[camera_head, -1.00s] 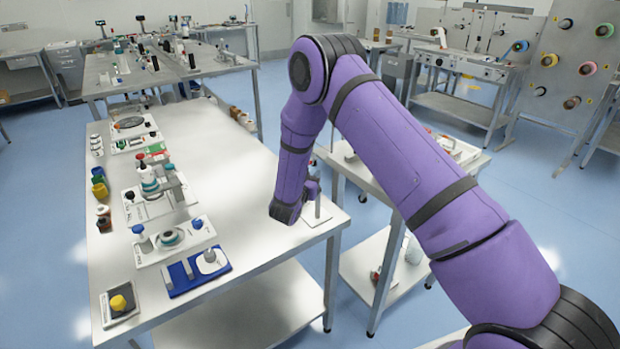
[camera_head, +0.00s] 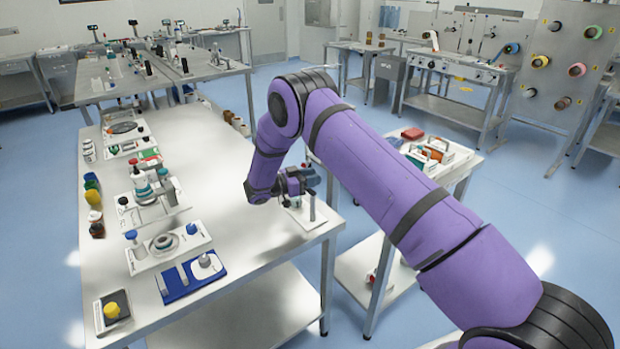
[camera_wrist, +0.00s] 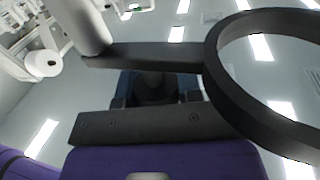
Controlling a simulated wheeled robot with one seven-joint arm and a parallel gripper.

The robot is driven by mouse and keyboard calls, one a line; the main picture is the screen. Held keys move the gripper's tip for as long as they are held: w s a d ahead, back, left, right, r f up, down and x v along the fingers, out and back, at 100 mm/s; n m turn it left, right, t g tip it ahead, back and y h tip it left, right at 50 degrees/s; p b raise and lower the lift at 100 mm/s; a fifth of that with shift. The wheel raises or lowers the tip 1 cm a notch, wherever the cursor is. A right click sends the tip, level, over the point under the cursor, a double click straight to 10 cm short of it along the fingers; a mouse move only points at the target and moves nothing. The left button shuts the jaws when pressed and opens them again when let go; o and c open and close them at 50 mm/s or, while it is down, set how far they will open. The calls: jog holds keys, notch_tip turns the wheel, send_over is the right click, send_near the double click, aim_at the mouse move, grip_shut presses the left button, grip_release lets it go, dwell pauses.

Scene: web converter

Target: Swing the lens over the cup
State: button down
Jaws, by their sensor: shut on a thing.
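The lens is a dark ring (camera_wrist: 222,72) on a flat dark arm (camera_wrist: 150,57) in the wrist view. That arm joins a pale upright post (camera_wrist: 82,25) at the left. In the head view the post (camera_head: 312,207) stands on a small white base (camera_head: 296,212) at the table's right edge. My gripper (camera_head: 303,181) is at the top of this stand, and partly hides the lens there. In the wrist view my gripper (camera_wrist: 155,88) is shut on the lens arm between post and ring. I cannot make out the cup under or beside the ring.
The white table (camera_head: 215,190) has a clear middle. Several small fixtures, jars and a blue tray (camera_head: 188,275) line its left side.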

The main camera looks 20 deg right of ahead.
jog(key=shift+d+m+g, duration=0.1)
jog(key=shift+m+g, duration=0.2)
jog(key=shift+g, duration=0.2)
jog(key=c, duration=0.8)
grip_release()
jog(key=a, duration=1)
jog(key=shift+s+a, duration=0.2)
jog(key=shift+a, duration=0.2)
